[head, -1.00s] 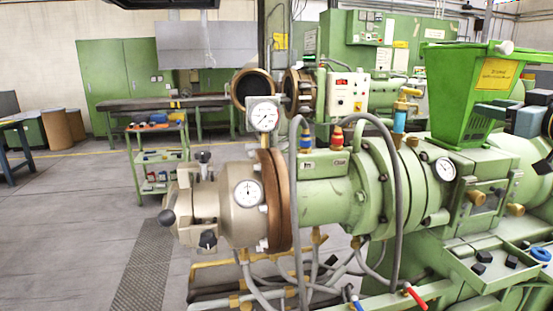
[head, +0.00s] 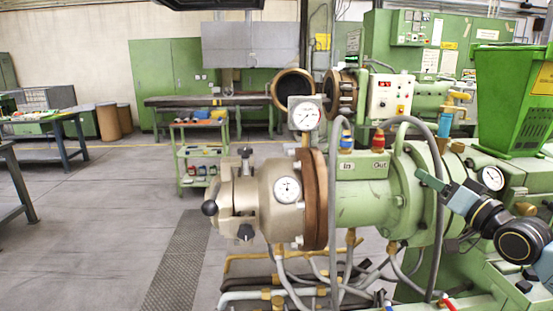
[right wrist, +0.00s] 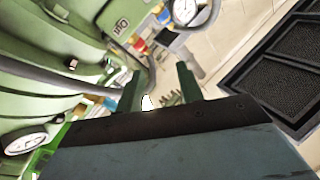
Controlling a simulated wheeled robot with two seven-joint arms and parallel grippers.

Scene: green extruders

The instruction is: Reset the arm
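My right arm comes in from the right edge of the head view, in front of the green extruder (head: 365,203). My right gripper (head: 428,180) shows small there, seen side-on near the barrel and a dial gauge. In the right wrist view the two dark green fingers (right wrist: 159,88) stand apart with nothing held between them. Green machine housing, a cable and a gauge show beyond them. I cannot tell from these views whether the fingers touch the machine. My left gripper is not in view.
The extruder's beige head (head: 260,197) with gauges projects left. Hoses (head: 340,290) run below it. A green hopper (head: 511,100) rises at right. A tool cart (head: 199,155) stands behind, and a blue-legged table (head: 60,125) at left. The left floor is mostly clear.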

